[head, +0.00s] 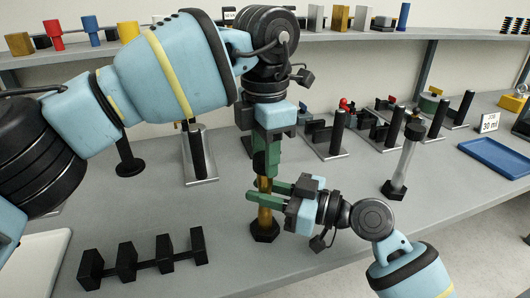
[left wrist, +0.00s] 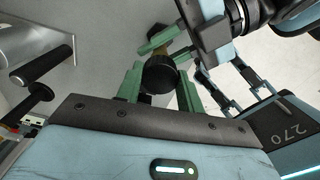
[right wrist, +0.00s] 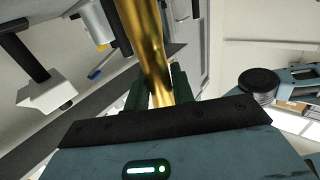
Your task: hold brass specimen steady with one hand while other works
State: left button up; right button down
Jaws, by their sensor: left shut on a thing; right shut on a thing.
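The brass specimen (head: 265,213) stands upright on a black hexagonal base (head: 265,232) on the grey bench. My left gripper (head: 265,165) reaches down from above and hides its top in the head view. In the left wrist view its green fingers are shut on a round black cap (left wrist: 160,75) above the brass. My right gripper (head: 268,192) comes in from the right, lower down, with its green fingers around the brass shaft. In the right wrist view the gold shaft (right wrist: 150,50) passes between the fingers, which are shut on it.
A black rack (head: 145,263) lies front left. Several metal-based stands (head: 325,140) line the back of the bench. A clear cylinder with black ends (head: 402,165) stands to the right, near a blue tray (head: 497,156). Colored pieces sit on the shelf (head: 330,35).

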pick_arm(q)
jog(key=n, duration=2.1)
jog(key=shift+n, duration=0.4)
jog(key=n, duration=0.6)
jog(key=shift+r, duration=0.1)
jog(key=n, duration=0.7)
jog(key=shift+n, duration=0.3)
jog(key=o, duration=1.1)
jog(key=shift+r, duration=0.15)
